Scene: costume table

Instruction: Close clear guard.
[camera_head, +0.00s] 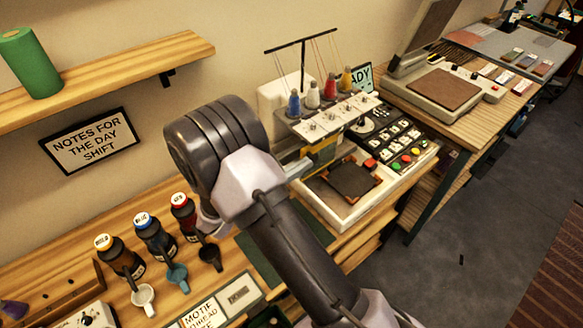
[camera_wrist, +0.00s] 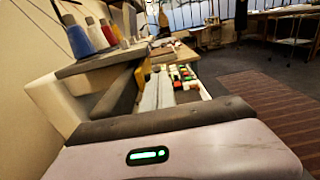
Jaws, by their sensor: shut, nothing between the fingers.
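The embroidery machine (camera_head: 325,120) stands on the bench with several coloured thread cones on top. I cannot clearly make out the clear guard in either view. A dark square pad (camera_head: 352,179) lies in the machine's pale bed, below the head. My gripper is mostly hidden behind my arm in the head view, close to the left side of the machine. In the wrist view, my gripper (camera_wrist: 158,90) is shut and empty, pointing along the machine front. The thread cones (camera_wrist: 80,38) show at upper left there. Whether my fingers touch the machine cannot be told.
A control panel (camera_head: 405,145) with coloured buttons is right of the machine bed. A heat press (camera_head: 440,95) stands farther right. Dark bottles (camera_head: 155,237) and small cups (camera_head: 143,296) stand at left. A shelf (camera_head: 110,80) runs above. Open floor (camera_head: 470,220) lies right.

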